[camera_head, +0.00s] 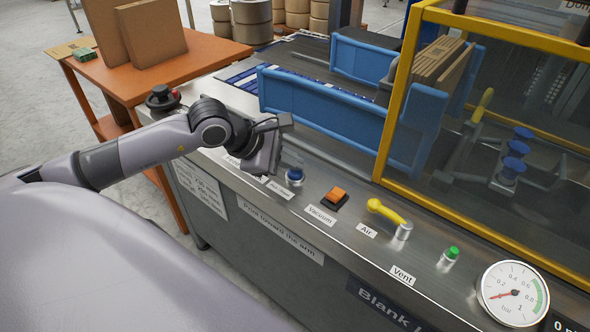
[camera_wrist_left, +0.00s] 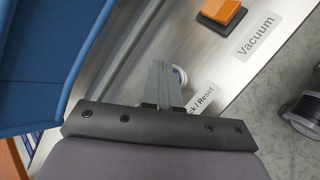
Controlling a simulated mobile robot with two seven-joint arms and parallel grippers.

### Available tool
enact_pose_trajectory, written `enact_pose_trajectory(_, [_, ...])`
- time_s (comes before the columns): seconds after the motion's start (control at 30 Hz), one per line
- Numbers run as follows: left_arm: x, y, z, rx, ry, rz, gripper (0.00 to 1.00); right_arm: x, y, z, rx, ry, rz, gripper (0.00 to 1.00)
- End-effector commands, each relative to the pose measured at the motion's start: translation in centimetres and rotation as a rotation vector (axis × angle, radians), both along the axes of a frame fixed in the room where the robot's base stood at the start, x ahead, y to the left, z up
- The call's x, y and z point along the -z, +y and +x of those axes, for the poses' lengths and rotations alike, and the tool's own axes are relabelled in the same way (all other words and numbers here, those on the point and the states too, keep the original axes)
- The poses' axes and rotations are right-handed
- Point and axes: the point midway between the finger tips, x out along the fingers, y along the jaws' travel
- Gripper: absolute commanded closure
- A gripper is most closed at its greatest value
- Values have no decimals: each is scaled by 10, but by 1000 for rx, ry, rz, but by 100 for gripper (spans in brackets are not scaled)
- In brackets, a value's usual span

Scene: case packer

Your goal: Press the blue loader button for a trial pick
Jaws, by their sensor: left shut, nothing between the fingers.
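The blue button (camera_head: 294,176) sits in a metal collar on the steel control panel, above a small label that reads roughly "Pick / Reset". My left gripper (camera_head: 291,157) is shut and empty, with its fingertips just behind and above the button in the head view. I cannot tell whether they touch it. In the left wrist view the shut fingers (camera_wrist_left: 160,80) cover most of the button; only a pale rim shows beside them. A label beginning "Loade" (camera_head: 231,160) is partly hidden by my gripper. My right gripper is not in view.
To the right on the panel are an orange vacuum switch (camera_head: 335,197), a yellow air lever (camera_head: 386,211), a green vent button (camera_head: 448,256) and a gauge (camera_head: 513,293). Blue guide walls (camera_head: 330,115) and a yellow guard frame (camera_head: 394,110) stand behind. A red-topped knob (camera_head: 176,95) is at left.

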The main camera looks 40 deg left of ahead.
Motion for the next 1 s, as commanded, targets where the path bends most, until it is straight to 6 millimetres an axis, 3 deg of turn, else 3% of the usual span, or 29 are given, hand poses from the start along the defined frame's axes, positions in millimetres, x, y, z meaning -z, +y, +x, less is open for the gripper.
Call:
enact_pose_trajectory(0.47, [3, 0, 0, 0, 4, 1, 100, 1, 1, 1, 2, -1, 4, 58])
enact_pose_trajectory(1.0, [-15, 0, 0, -1, 2, 0, 100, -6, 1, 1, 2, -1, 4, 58])
